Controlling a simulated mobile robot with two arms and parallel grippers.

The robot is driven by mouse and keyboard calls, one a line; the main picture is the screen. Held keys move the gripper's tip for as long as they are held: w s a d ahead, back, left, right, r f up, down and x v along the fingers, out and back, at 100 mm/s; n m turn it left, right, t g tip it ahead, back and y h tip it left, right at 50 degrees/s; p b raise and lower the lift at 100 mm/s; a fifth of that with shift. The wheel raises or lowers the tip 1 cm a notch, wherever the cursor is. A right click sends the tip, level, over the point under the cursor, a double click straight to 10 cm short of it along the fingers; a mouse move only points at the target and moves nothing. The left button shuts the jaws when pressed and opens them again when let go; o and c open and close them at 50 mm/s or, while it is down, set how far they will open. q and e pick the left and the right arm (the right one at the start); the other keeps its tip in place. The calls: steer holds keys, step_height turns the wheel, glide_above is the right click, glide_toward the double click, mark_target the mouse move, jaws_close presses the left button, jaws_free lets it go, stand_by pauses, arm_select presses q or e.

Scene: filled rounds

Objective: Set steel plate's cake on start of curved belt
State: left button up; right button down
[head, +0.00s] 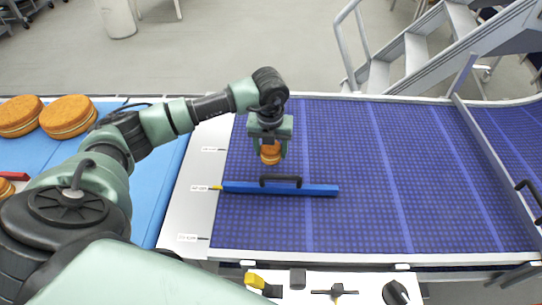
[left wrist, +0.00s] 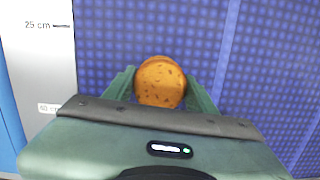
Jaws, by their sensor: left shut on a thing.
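My left gripper (head: 269,150) is shut on a small round golden-brown cake (head: 270,154), pointing down over the blue belt (head: 370,150) near its left end. The cake also shows between the green fingers in the left wrist view (left wrist: 161,82), with dark specks on its top. I cannot tell whether the cake touches the belt. The steel plate cannot be made out. My right gripper is not in view.
A blue bar with a black handle (head: 318,190) lies across the belt just below the gripper. A pale strip with marks (head: 205,165) borders the belt's left end. Large filled cakes (head: 67,116) sit on the blue surface at left. Controls (head: 395,292) line the front edge. Metal steps (head: 420,50) stand behind.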

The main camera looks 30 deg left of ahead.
mark_target(271, 159)
arm_select(q)
step_height(271, 159, down, 4)
steer(key=shift+r+p, duration=0.2)
steer(key=shift+p, duration=0.25)
steer(key=shift+f, duration=0.3)
steer(key=shift+f, duration=0.15)
steer(key=o, duration=0.9)
